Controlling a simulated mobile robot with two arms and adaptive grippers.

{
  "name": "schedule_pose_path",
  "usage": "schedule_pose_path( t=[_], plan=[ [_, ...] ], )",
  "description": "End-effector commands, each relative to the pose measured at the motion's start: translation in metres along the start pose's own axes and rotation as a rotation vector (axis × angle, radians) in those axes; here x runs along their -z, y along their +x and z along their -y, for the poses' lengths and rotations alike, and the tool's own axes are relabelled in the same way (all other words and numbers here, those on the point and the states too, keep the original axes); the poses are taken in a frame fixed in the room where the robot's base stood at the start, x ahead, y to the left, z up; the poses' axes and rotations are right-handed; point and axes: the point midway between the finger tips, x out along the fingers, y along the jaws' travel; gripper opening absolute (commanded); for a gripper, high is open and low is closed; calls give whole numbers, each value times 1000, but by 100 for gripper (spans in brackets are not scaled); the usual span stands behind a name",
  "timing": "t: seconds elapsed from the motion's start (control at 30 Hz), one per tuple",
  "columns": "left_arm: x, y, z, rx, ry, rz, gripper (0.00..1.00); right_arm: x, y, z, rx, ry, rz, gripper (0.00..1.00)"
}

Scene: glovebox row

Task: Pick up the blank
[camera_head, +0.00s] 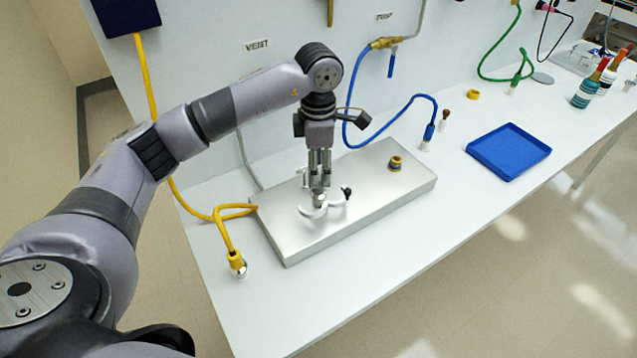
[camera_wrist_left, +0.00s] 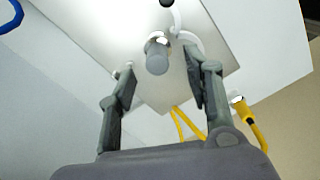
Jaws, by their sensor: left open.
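My left gripper (camera_head: 318,182) points down over the left half of a silver metal box (camera_head: 352,212) on the white bench. In the left wrist view its two fingers (camera_wrist_left: 160,72) are apart, one on each side of a short grey metal cylinder with a shiny collar (camera_wrist_left: 157,56). This looks like the blank; I see no finger touching it. In the head view the fingers mostly hide the cylinder. A white curved clamp (camera_head: 313,212) with a black knob (camera_head: 346,191) lies beside it on the box top. My right gripper is not in view.
A brass ring fitting (camera_head: 395,163) stands on the box's right part. A blue tray (camera_head: 508,151) sits to the right, apparently empty.

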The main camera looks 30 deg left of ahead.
Motion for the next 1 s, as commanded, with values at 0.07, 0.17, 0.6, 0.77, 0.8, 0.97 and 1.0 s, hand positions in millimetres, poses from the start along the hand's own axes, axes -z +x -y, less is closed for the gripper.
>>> schedule_pose_path(
  t=[0.07, 0.17, 0.6, 0.77, 0.8, 0.97, 1.0],
  plan=[
    [0, 5, 0, 2, -2, -2, 46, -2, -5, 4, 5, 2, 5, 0],
    [-1, 18, -1, 4, -2, -3, 46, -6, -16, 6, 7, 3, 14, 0],
    [-2, 52, -3, 0, 0, 1, 46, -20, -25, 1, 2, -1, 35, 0],
    [-2, 52, -3, 0, 0, 0, 40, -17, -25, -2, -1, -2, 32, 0],
    [-2, 52, -3, 0, 0, 0, 37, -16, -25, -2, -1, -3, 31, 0],
    [-2, 52, -3, 0, 0, 0, 26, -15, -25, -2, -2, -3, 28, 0],
    [-2, 52, -3, 0, 0, 0, 24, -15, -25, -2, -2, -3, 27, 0]
  ],
)
